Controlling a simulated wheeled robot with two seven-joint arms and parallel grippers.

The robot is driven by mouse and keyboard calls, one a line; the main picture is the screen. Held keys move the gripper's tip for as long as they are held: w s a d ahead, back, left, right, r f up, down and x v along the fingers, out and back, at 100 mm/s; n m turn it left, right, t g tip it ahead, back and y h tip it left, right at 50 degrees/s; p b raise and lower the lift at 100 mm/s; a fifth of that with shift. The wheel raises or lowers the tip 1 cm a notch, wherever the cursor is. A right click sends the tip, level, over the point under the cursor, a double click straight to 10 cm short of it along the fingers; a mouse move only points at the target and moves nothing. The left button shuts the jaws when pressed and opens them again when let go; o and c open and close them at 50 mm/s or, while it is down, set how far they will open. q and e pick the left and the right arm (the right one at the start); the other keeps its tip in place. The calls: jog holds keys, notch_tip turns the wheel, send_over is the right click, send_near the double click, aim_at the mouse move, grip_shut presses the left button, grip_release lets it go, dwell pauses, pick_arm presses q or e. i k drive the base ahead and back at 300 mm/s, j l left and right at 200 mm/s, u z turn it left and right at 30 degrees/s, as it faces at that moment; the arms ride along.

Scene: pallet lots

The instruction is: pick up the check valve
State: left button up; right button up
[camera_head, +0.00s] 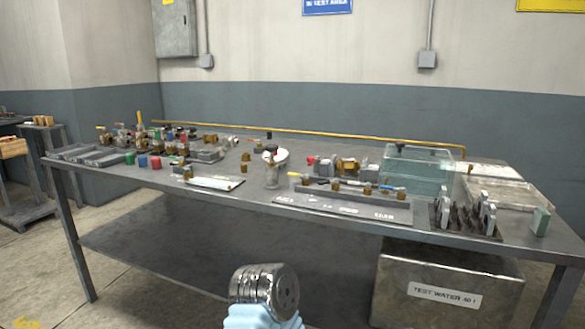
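A long grey metal workbench (130,184) holds many small brass fittings and valves. Brass pieces stand in a cluster at the back left, and a brass body (347,164) lies near the middle right. A small brass fitting (188,172) stands near the front left, and another brass piece (244,167) sits left of a clear jar-like stand (272,178). The parts are too small to tell which one is the check valve. Neither gripper's fingers show in this view.
A grey labelled tray (345,205) and a dark rack with upright metal plates (465,222) lie along the front. A glassy water tank (415,178) stands behind. A metal box marked test water (445,280) is below the bench. A brass pipe (320,136) runs along the back.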

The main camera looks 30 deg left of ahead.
aim_at(342, 166)
jog(key=u, duration=0.75)
jog(key=i+j, duration=0.15)
jog(key=j, duration=0.2)
jog(key=i+j+z, duration=0.1)
jog(key=j, duration=0.3)
jog(key=i+j+z, duration=0.1)
jog(key=j, duration=0.25)
jog(key=i+j, duration=0.1)
jog(key=j, duration=0.3)
jog(key=i+j+z, duration=0.1)
jog(key=j, duration=0.3)
